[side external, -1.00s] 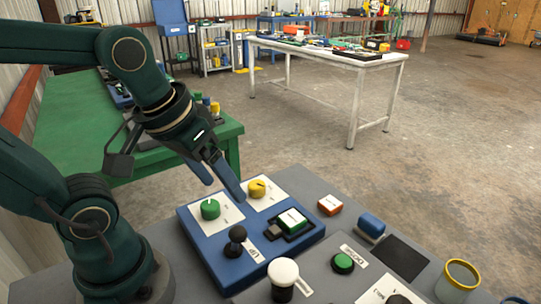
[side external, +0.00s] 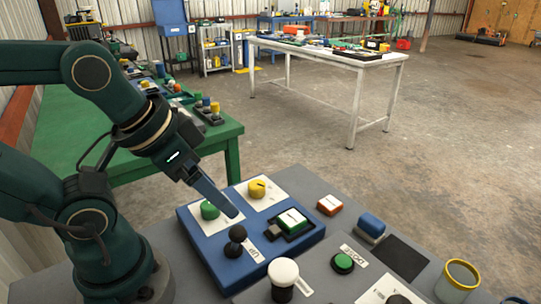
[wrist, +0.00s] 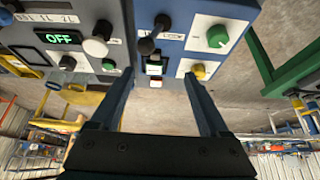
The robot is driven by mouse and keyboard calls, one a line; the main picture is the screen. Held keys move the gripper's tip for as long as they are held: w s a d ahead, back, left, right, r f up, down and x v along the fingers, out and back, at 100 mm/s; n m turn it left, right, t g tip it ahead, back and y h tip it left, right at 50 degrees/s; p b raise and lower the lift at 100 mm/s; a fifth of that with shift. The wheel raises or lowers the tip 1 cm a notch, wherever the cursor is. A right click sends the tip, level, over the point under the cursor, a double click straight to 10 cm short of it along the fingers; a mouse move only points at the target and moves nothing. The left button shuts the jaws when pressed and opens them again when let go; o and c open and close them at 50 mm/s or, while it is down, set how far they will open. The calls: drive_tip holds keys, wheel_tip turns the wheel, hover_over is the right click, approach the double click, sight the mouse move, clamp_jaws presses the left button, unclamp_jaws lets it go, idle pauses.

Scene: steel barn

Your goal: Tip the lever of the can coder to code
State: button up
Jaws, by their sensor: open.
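The grey panel (side external: 322,250), with a white-knobbed lever (side external: 283,272) and a green button (side external: 342,263), stands at the front. In the wrist view its display (wrist: 60,38) reads OFF, and the white knob (wrist: 103,29) is near it. The blue panel (side external: 200,240) carries a black-balled lever (side external: 237,233). The labels are too small to tell which is the can coder. My gripper (side external: 232,211) is open and empty above the blue panel, near its green knob and black ball, apart from the white-knobbed lever. In the wrist view both fingers (wrist: 158,82) are spread.
The blue panel also holds a green knob (side external: 209,210), a yellow knob (side external: 257,189) and a rocker switch (side external: 292,220). An orange-based button (side external: 330,205), a blue block (side external: 371,226) and a yellow-rimmed cup (side external: 461,276) stand to the right. A green table (side external: 75,135) is behind my arm.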

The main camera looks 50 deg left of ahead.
sight(236, 240)
drive_tip(key=shift+s, duration=0.1)
drive_tip(key=c, duration=0.6)
drive_tip(key=shift+s, duration=0.3)
drive_tip(key=c, duration=0.5)
drive_tip(key=r, duration=0.2)
drive_tip(key=w+r+m+g, duration=0.1)
drive_tip(key=r, duration=0.1)
drive_tip(key=r+m+g, duration=0.1)
drive_tip(key=r, duration=0.1)
drive_tip(key=shift+w+d, duration=0.15)
drive_tip(key=shift+w, duration=0.1)
clamp_jaws()
drive_tip(key=w+d+r+m+g, duration=0.2)
drive_tip(key=w+r+g, duration=0.1)
drive_tip(key=w+r, duration=0.1)
drive_tip(key=w+d+f+m+g+y, duration=0.2)
drive_tip(key=w+d+f+m+g, duration=0.1)
drive_tip(key=w+d+f, duration=0.3)
drive_tip(key=shift+s+a+f, duration=0.6)
drive_tip(key=shift+s+f, duration=0.35)
drive_tip(key=shift+f, duration=0.7)
drive_tip(key=shift+s+a+f, duration=0.65)
drive_tip(key=shift+s+f, duration=0.25)
drive_tip(key=shift+f, duration=0.75)
drive_tip(key=shift+s+a+f, duration=0.6)
drive_tip(key=shift+s+f, duration=0.35)
drive_tip(key=shift+f, duration=0.7)
